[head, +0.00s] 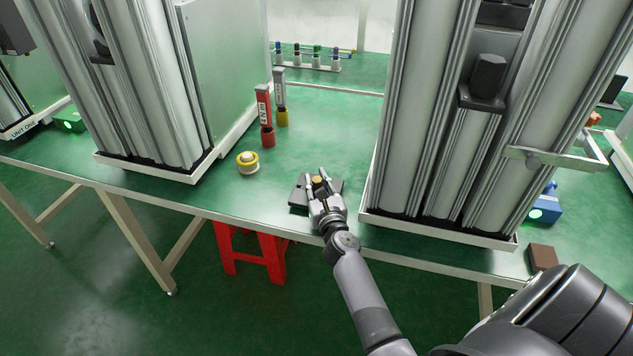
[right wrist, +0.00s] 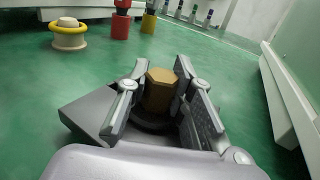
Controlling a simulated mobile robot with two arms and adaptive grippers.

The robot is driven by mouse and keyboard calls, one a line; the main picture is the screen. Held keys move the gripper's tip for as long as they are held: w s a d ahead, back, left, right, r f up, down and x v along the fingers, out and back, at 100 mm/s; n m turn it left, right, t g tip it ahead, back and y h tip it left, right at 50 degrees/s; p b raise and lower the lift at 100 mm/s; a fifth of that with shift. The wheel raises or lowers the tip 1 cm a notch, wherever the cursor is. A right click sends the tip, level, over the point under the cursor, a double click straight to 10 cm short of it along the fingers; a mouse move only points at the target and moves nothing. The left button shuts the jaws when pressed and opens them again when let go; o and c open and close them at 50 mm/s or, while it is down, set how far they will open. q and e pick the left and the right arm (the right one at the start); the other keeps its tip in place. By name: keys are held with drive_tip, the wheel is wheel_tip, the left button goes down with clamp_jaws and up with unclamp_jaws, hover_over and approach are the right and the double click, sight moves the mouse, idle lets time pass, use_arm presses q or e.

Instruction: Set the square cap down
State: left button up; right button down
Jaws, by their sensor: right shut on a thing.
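The square cap (head: 298,198) is a dark grey flat plate with a brass-coloured faceted knob (right wrist: 160,88) on top. In the head view it is at the table's front part, between the two tall column units. My right gripper (head: 318,181) is above the plate with its two fingers closed on either side of the knob. In the right wrist view the plate's left corner (right wrist: 84,112) shows, and the gripper hides much of the rest. The plate looks low over the green table; I cannot tell whether it touches. My left gripper is not in view.
A yellow-and-white round piece (head: 248,162) is to the left. The right column unit (head: 440,229) is close to the gripper's right. A brown block (head: 542,257) is at far right.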

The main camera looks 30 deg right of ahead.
drive_tip(key=shift+f+b, duration=0.3)
drive_tip(key=shift+f, duration=0.15)
drive_tip(key=c, duration=1.4)
unclamp_jaws()
drive_tip(key=shift+r+p, duration=0.45)
drive_tip(key=shift+p, duration=0.1)
drive_tip(key=shift+s+a+r, duration=0.1)
drive_tip(key=shift+s+r, duration=0.1)
drive_tip(key=shift+s, duration=0.05)
drive_tip(key=v, duration=1.1)
drive_tip(key=shift+s+r, duration=0.1)
drive_tip(key=shift+s, duration=0.2)
